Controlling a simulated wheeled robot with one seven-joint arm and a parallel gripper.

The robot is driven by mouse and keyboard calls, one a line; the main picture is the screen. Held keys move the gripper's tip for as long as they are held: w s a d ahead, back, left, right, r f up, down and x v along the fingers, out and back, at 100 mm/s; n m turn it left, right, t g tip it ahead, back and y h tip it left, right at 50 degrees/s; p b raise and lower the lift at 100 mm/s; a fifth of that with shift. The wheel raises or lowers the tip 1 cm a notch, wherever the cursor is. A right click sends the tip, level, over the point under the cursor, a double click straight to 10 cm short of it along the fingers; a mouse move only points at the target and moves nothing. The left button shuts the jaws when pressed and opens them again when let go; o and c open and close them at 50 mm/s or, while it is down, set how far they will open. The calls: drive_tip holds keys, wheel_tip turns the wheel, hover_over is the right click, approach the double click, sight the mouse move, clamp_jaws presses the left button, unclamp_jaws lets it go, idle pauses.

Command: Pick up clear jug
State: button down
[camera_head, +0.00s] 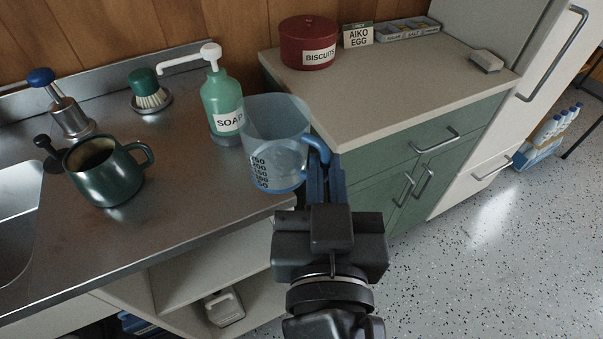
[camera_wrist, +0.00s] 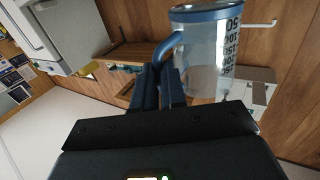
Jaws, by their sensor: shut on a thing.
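The clear jug (camera_head: 276,143) is a see-through measuring cup with a blue tint, dark volume marks and a blue handle. My gripper (camera_head: 318,168) is shut on its handle, at the jug's right side in the head view. The jug looks upright there, at the right end of the steel counter and in front of the soap bottle. I cannot tell whether its base touches the counter. In the wrist view the jug (camera_wrist: 207,55) appears at the top, with the fingers of my gripper (camera_wrist: 166,75) closed at its handle.
A green soap pump bottle (camera_head: 222,100) stands close behind the jug. A dark green mug (camera_head: 103,170) and a scrub brush (camera_head: 150,92) are on the steel counter (camera_head: 190,200). The green cabinet (camera_head: 400,95) at right bears a red biscuit tin (camera_head: 307,43) and a sponge-like block (camera_head: 486,61).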

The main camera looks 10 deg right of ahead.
drive_tip(key=shift+s+d+r, duration=0.5)
drive_tip(key=shift+d, duration=0.15)
drive_tip(key=shift+s+d+r, duration=0.45)
drive_tip(key=shift+d+r, duration=0.05)
drive_tip(key=shift+d, duration=0.15)
